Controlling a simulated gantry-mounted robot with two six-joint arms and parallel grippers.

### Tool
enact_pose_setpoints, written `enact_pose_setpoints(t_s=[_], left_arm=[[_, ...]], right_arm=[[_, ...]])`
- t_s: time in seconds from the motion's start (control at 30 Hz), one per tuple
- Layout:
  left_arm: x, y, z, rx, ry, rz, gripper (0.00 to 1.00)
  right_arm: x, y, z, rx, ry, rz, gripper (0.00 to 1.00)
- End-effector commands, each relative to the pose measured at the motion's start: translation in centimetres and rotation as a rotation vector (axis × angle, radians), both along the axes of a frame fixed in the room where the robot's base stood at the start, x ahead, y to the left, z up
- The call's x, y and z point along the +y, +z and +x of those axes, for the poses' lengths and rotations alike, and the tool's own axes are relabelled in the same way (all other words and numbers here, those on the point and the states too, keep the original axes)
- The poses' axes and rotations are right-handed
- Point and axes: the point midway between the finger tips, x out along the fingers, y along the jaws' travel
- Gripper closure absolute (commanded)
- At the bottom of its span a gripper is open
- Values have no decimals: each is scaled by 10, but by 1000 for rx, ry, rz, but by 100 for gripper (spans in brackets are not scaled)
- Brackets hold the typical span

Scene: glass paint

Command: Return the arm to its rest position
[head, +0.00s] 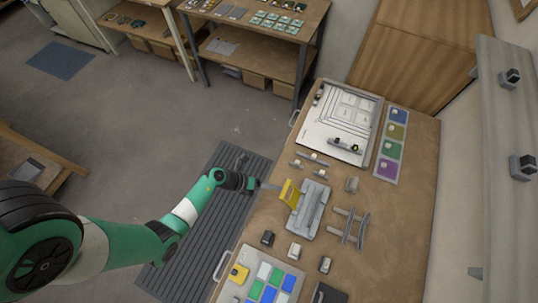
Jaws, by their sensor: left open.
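My left arm, green and white, reaches in from the left over the dark ribbed floor mat. Its dark left gripper (257,185) is near the left edge of the wooden worktable (408,220). It is open, and I see nothing held in it. A yellow piece (290,193) stands on a grey fixture (309,209) just right of the gripper. A small gap seems to lie between the gripper and the yellow piece. My right gripper is not in view.
A white framed board (318,133) lies at the table's far end, beside a strip of coloured squares (390,145). Grey racks (350,227) and small blocks stand right of and below the fixture. A tray of coloured tiles (250,265) is nearer. The ribbed mat (208,235) is clear.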

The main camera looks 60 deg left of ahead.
Motion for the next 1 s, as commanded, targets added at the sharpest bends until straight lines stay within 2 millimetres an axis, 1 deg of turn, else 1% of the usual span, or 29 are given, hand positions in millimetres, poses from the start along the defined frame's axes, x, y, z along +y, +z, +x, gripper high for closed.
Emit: enact_pose_setpoints(t_s=[0.07, 0.17, 0.67, 0.73, 0.77, 0.87, 0.9, 0.97, 1.0], left_arm=[[3, 5, -5, 0, 2, 1, 48], [3, 6, -8, 1, 0, 0, 48], [3, 6, -7, 0, -1, 0, 48], [-2, 6, -5, -1, -16, 1, 48], [-5, 9, -1, -8, -32, 6, 48], [-12, 34, 34, -69, -101, 45, 48], [-15, 52, 53, -113, -133, 69, 48], [-23, 87, 83, -199, -173, 89, 48], [-30, 115, 103, -268, -195, 90, 48]], right_arm=[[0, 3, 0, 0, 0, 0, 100], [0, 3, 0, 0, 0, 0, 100], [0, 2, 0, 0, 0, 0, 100], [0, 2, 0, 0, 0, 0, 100], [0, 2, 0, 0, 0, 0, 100], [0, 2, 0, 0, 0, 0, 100], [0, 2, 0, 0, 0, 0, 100], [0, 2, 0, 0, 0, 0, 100], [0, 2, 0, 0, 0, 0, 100]])
